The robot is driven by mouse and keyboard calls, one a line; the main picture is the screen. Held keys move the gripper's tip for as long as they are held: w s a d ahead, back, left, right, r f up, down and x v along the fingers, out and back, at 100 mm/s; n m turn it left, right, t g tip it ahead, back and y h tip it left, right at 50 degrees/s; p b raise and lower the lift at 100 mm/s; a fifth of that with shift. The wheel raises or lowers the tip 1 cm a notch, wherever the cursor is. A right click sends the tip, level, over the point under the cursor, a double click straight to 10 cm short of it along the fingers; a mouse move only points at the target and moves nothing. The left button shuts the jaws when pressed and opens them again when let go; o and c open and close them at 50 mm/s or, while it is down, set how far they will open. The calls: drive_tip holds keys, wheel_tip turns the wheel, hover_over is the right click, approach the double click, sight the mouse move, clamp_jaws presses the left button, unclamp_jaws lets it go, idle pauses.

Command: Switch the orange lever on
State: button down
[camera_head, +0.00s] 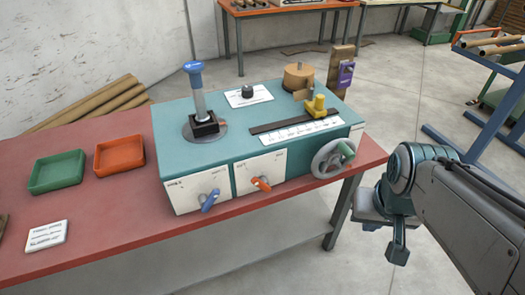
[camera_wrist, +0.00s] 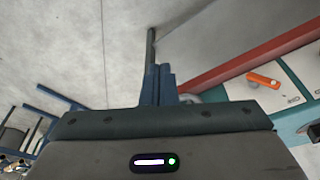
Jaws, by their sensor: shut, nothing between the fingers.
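The orange lever (camera_head: 261,184) sits on a white front panel (camera_head: 258,171) of the teal machine (camera_head: 180,155). My gripper (camera_head: 397,256) is to the right of the machine, off the table's right end and clear of the lever. In the wrist view its fingers (camera_wrist: 158,82) are together with nothing between them.
A blue lever (camera_head: 210,200) is on the panel to the left of the orange one. A handwheel (camera_head: 330,160) sticks out at the machine's right front corner. Green (camera_head: 57,185) and orange (camera_head: 98,170) trays are on the red table (camera_head: 100,232). Open floor lies in front and to the right.

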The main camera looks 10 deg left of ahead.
drive_tip(key=w+a+f+n+t+h+b, duration=0.15)
drive_tip(key=w+f+n+h+b, duration=0.25)
drive_tip(key=f+n+h+b, duration=0.95)
drive_tip(key=w+a+f+n+t+y+b, duration=0.1)
drive_tip(key=w+a+f+n+t+b, duration=0.15)
drive_tip(key=a+t+b, duration=0.4)
drive_tip(key=w+a+f+n+t+y+b, duration=0.1)
drive_tip(key=w+a+f+t+y+b, duration=0.2)
drive_tip(key=a+b, duration=0.55)
drive_tip(key=s+a+f+n+t+y+b, duration=0.1)
drive_tip(key=s+a+n+t+y+b, duration=0.1)
drive_tip(key=a, duration=0.5)
drive_tip(key=s+a+n+t+y+b, duration=0.2)
drive_tip(key=s+a+n+t+y, duration=0.1)
drive_tip(key=s+a+t+y, duration=0.1)
drive_tip(key=s+a+t, duration=0.1)
drive_tip(key=a+t, duration=0.1)
drive_tip(key=a, duration=0.1)
drive_tip(key=shift+a+f+t+y, duration=0.35)
drive_tip(key=shift+a+t, duration=0.05)
drive_tip(key=shift+b, duration=0.3)
